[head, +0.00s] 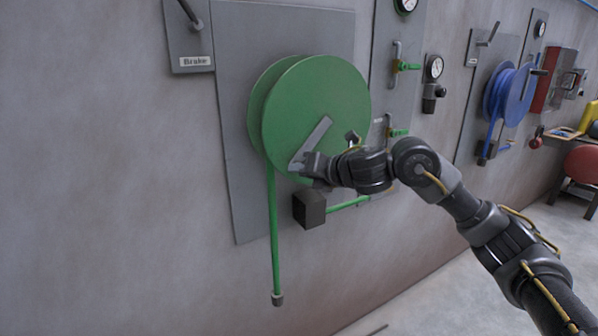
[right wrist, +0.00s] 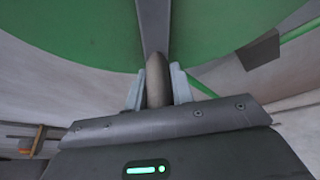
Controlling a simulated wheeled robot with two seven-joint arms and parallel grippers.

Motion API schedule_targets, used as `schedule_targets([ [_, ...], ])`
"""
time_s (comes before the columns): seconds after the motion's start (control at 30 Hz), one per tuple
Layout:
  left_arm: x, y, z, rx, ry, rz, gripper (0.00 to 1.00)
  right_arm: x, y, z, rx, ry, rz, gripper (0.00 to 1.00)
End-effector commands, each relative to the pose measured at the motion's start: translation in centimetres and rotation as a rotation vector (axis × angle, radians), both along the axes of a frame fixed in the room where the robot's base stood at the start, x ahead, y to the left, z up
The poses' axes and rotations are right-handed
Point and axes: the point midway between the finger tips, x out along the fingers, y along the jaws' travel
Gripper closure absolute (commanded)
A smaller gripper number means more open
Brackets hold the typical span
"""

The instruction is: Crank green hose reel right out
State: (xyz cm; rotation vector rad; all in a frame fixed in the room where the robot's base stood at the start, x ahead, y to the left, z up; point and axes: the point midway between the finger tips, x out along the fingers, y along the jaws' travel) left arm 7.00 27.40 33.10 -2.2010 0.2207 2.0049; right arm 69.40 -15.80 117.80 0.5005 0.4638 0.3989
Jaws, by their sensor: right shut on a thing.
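The green hose reel (head: 315,105) is mounted on a grey wall plate. A green hose (head: 274,220) hangs straight down from its left side and ends in a dark nozzle (head: 277,299) above the floor. A grey crank arm (head: 312,142) slants across the reel's face, its outer end at the lower left. My right gripper (head: 303,168) is at that end. In the right wrist view its fingers (right wrist: 155,88) are shut on the brown crank handle (right wrist: 157,80), with the crank arm (right wrist: 154,25) and green reel behind. My left gripper is out of view.
A dark box (head: 309,209) with a green pipe sits just below the reel. A brake lever panel (head: 189,38) is at upper left. Gauges and green valves (head: 406,66) are right of the reel. A blue reel (head: 513,92) and red stool (head: 583,165) stand farther right.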

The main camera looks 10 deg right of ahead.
Motion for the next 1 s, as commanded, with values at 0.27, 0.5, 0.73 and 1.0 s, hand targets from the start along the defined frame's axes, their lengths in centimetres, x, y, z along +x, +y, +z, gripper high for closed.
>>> schedule_targets([
  [0.27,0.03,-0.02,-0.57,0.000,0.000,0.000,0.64,0.22,-0.63,-0.50,-0.058,-0.018,-0.003,1.00],
  [0.5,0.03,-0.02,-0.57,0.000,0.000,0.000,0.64,0.25,-0.71,-0.48,-0.064,-0.020,-0.003,1.00],
  [0.73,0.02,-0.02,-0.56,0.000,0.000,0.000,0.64,0.25,-0.71,-0.46,-0.062,-0.021,-0.003,0.73],
  [1.0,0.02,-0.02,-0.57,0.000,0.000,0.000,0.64,0.22,-0.66,-0.50,-0.063,-0.020,-0.001,0.55],
])
